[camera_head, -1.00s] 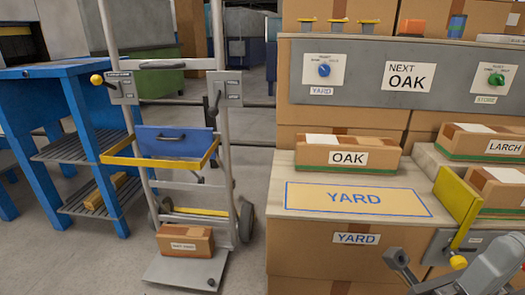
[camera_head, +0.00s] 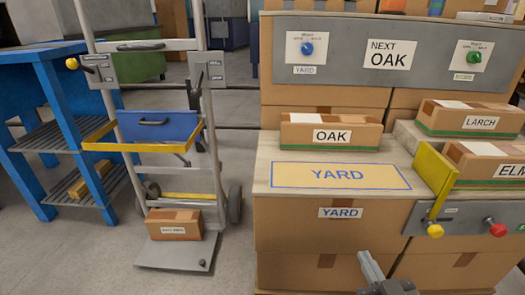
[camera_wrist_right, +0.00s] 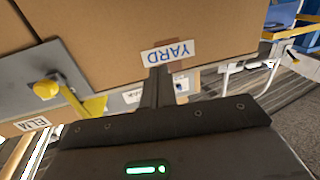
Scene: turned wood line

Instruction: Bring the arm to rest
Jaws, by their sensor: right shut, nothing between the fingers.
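My right gripper (camera_head: 372,270) shows at the bottom edge of the head view, in front of the cardboard front below the YARD counter. It is shut and empty, apart from the boxes. In the right wrist view its closed fingers (camera_wrist_right: 155,88) point toward the cardboard front and overlap the YARD label (camera_wrist_right: 168,53); whether they touch it I cannot tell. Most of the right arm is out of the head view. My left gripper is not in view.
An OAK box (camera_head: 330,132) stands behind the YARD mat (camera_head: 340,175). A yellow gate (camera_head: 436,180) and a red knob (camera_head: 498,230) are right. A hand truck (camera_head: 172,250) carrying a small box (camera_head: 174,224) and a blue bench (camera_head: 62,110) stand left. Floor between is clear.

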